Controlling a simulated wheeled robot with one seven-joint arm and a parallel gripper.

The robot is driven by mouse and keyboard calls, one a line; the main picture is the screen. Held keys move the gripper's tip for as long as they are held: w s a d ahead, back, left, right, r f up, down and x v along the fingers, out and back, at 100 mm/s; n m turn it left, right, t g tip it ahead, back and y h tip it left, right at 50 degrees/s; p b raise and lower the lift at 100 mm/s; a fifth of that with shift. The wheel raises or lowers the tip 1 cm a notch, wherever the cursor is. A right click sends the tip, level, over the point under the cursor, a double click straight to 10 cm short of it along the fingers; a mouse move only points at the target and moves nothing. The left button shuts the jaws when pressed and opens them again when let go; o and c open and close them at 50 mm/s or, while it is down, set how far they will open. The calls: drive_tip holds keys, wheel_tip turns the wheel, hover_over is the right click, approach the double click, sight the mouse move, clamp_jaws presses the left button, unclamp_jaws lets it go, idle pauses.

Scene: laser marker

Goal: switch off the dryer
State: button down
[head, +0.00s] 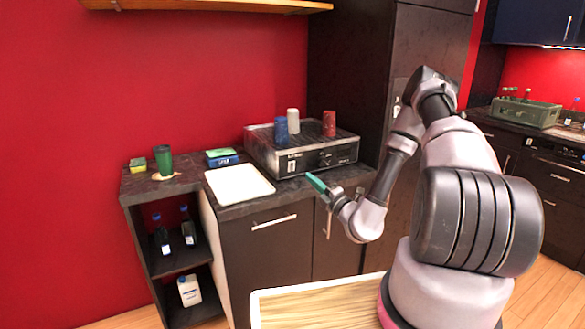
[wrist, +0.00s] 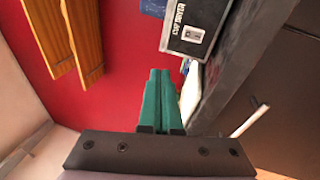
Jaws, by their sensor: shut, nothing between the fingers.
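The dryer (head: 312,161) is a dark, flat box on the counter with cups on top. In the wrist view the dryer (wrist: 176,40) shows turned on its side at the upper right, with the words "CUP DRYER" on its front. A small pale switch plate (wrist: 192,34) sits beside the lettering; it also shows at the left of the front panel (head: 292,166) in the head view. Its on or off position is too small to tell. My gripper (head: 311,176) has green fingers, shut and empty, just in front of the dryer's front. The fingers (wrist: 159,72) appear apart from the switch.
A blue cup (head: 281,130), a white cup (head: 293,121) and a red cup (head: 329,123) stand on the dryer. A white tray (head: 239,183) lies left of it. A green cup (head: 163,159) stands farther left. A tall dark cabinet (head: 425,55) rises on the right.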

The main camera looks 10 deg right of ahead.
sight(293, 162)
drive_tip(key=f+m+h, duration=0.1)
drive_tip(key=d+f+m+h, duration=0.1)
drive_tip(key=f+m, duration=0.1)
drive_tip(key=f, duration=0.1)
drive_tip(key=shift+w+d+h, duration=0.3)
drive_tip(key=shift+h, duration=0.1)
drive_tip(key=shift+w, duration=0.1)
drive_tip(key=x, duration=1.4)
drive_tip(key=shift+r, duration=0.15)
drive_tip(key=shift+w+r, duration=0.2)
drive_tip(key=shift+r, duration=0.1)
drive_tip(key=shift+s+d, duration=0.15)
drive_tip(key=shift+s, duration=0.1)
drive_tip(key=s+d, duration=0.2)
drive_tip(key=s, duration=0.4)
drive_tip(key=s+d+r, duration=0.1)
drive_tip(key=s+d, duration=0.1)
drive_tip(key=s, duration=0.5)
drive_tip(key=shift+r, duration=0.3)
